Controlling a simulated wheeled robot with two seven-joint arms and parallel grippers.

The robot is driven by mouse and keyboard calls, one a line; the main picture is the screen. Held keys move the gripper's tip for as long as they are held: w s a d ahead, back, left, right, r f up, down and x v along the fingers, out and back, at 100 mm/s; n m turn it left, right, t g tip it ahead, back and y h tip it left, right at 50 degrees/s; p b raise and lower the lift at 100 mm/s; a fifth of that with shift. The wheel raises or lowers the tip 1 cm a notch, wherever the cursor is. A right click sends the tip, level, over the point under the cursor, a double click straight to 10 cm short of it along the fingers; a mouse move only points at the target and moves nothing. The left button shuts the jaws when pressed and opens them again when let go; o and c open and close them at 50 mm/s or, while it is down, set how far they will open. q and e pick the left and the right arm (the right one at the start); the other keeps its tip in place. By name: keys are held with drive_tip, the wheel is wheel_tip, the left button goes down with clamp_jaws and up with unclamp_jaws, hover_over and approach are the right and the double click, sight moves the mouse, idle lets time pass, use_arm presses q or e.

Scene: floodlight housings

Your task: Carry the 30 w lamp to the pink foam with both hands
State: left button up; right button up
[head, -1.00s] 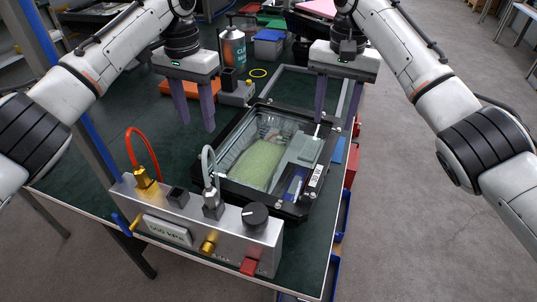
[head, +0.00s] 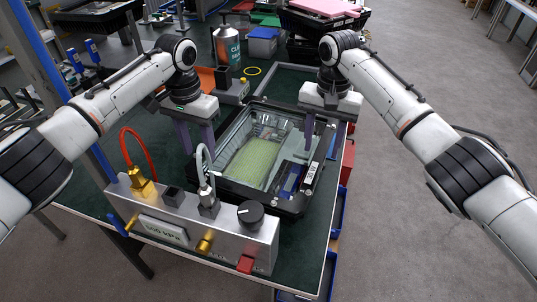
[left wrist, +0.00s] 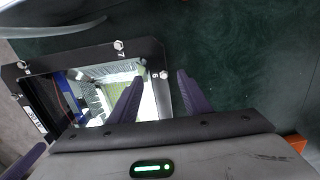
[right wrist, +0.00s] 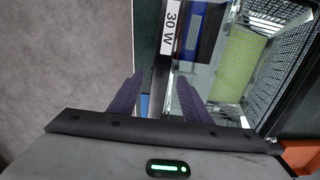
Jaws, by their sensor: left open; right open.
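The 30 W lamp (head: 255,160) is a black-framed floodlight housing with a clear window and a yellow-green LED panel, lying on the green bench top. Its "30 W" label shows in the right wrist view (right wrist: 171,25). My left gripper (head: 196,143) is open at the lamp's left edge; in the left wrist view (left wrist: 160,95) the black rim lies between its fingers. My right gripper (head: 319,140) is open at the right edge; in the right wrist view (right wrist: 158,98) the frame's edge shows between its fingers. Contact cannot be told. The pink foam (head: 325,8) lies atop a black crate at the back.
A grey pressure box (head: 190,230) with a dial, a red hose and a grey hose stands just in front of the lamp. Behind are a spray can (head: 227,47), a blue box (head: 263,42) and an empty grey frame (head: 290,78). Open floor lies to the right.

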use_arm(q)
drive_tip(key=shift+f, duration=0.2)
use_arm(e)
drive_tip(key=shift+f, duration=0.15)
use_arm(q)
drive_tip(key=shift+c, duration=0.2)
use_arm(e)
drive_tip(key=shift+c, duration=0.2)
use_arm(q)
clamp_jaws()
use_arm(e)
clamp_jaws()
idle(0.5)
use_arm(q)
drive_tip(key=shift+w+r, duration=0.1)
drive_tip(key=shift+r, duration=0.15)
use_arm(e)
drive_tip(key=shift+w+r, duration=0.1)
drive_tip(key=shift+r, duration=0.15)
